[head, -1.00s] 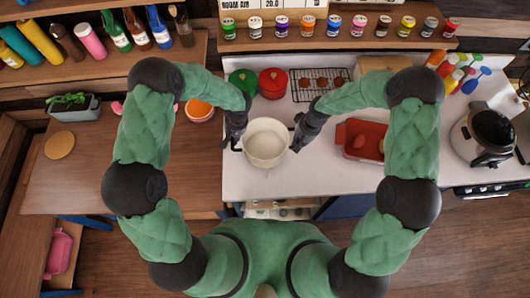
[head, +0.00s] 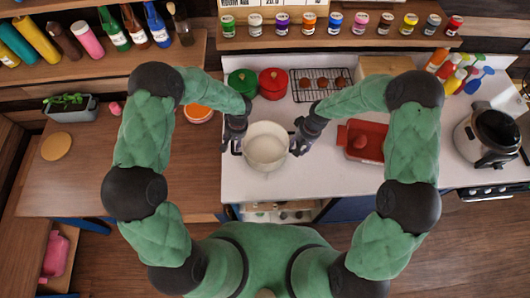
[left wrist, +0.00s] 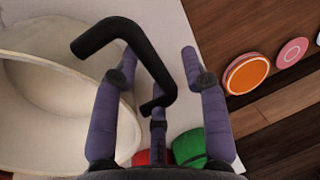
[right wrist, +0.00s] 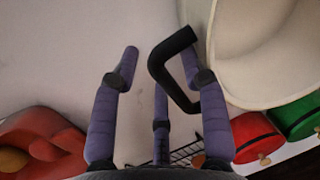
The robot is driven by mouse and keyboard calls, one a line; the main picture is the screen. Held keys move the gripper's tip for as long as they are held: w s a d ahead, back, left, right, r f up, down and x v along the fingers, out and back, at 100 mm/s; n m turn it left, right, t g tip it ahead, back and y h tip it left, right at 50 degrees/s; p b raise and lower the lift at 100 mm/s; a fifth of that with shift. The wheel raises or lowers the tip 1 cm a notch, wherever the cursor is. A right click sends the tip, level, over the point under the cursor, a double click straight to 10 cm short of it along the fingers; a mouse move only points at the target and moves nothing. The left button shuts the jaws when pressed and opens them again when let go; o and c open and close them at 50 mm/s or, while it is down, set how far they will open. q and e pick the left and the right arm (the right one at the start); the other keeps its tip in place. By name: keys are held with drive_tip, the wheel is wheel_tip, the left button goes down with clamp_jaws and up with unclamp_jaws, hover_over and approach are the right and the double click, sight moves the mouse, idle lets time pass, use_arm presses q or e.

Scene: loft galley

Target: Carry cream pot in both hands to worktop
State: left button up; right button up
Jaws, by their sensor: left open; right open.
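The cream pot (head: 265,147) stands upright on the white worktop, its inside empty. Its dark handles stick out on both sides. My left gripper (head: 236,142) is at the pot's left side; in the left wrist view its fingers (left wrist: 163,75) are open around the black handle (left wrist: 120,38), beside the pot wall (left wrist: 60,85). My right gripper (head: 299,143) is at the pot's right side; in the right wrist view its fingers (right wrist: 158,70) are open, with the other handle (right wrist: 170,60) between them near the pot (right wrist: 265,50). I cannot tell whether any finger touches a handle.
A red tray (head: 362,141) lies right of the pot. Green (head: 243,83) and red (head: 273,83) lidded pots and a wire rack (head: 320,85) stand behind. An orange bowl (head: 198,113) is on the wooden counter (head: 85,170) at left. The white worktop (head: 330,182) in front is clear.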

drive_tip(key=shift+d+r, duration=0.1)
drive_tip(key=shift+r, duration=0.45)
use_arm(q)
wheel_tip(320, 180, up, 12)
drive_tip(key=d, duration=0.2)
drive_tip(key=shift+w+d+f, duration=0.15)
drive_tip(key=shift+w, duration=0.05)
use_arm(e)
wheel_tip(320, 180, up, 11)
drive_tip(key=d, duration=0.2)
drive_tip(key=shift+w+f, duration=0.15)
